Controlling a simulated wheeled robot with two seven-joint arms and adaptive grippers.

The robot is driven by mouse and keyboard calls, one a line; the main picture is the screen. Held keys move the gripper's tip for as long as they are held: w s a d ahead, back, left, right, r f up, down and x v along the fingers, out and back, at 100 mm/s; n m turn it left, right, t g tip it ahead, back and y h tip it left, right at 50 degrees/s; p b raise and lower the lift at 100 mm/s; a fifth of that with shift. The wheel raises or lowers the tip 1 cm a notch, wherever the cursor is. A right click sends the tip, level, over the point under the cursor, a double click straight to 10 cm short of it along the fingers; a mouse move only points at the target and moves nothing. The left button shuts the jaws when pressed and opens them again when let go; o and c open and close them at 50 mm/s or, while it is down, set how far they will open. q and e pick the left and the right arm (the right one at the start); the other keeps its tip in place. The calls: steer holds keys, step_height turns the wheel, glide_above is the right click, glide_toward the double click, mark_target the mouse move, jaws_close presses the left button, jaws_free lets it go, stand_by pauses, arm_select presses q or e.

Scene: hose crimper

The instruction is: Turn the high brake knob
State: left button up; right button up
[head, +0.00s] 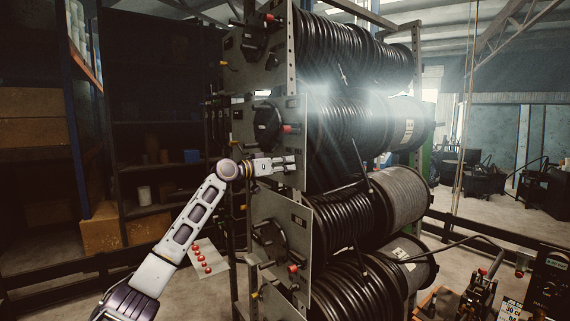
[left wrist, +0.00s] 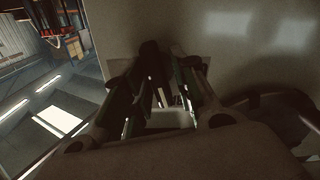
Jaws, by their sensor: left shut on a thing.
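My left gripper (head: 284,163) is at the lower part of the metal side plate (head: 292,112) of the second reel from the top. In the left wrist view the gripper (left wrist: 160,82) has its two fingers close together on a small dark knob (left wrist: 150,56) in front of the pale plate (left wrist: 235,60). The knob's shape is hard to make out in the dim light. In the head view the gripper hides it. My right gripper is not in view.
Hose reels are stacked in a rack. Red-tipped crank handles stick out from the plates, one just above my gripper (head: 287,129) and one lower down (head: 293,268). Dark shelves (head: 150,110) stand behind on the left. A bench with tools (head: 480,290) is at the lower right.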

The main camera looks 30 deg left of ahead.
arm_select(q)
steer(key=shift+a+r+n+p, duration=0.15)
steer(key=shift+n+p, duration=0.25)
steer(key=shift+n, duration=1)
steer(key=o, duration=0.7)
steer(key=shift+c, duration=0.2)
steer(key=shift+o, duration=0.2)
steer(key=shift+s, duration=0.1)
steer(key=v, duration=1.1)
steer(key=shift+s+a, duration=0.2)
steer(key=shift+s, duration=0.1)
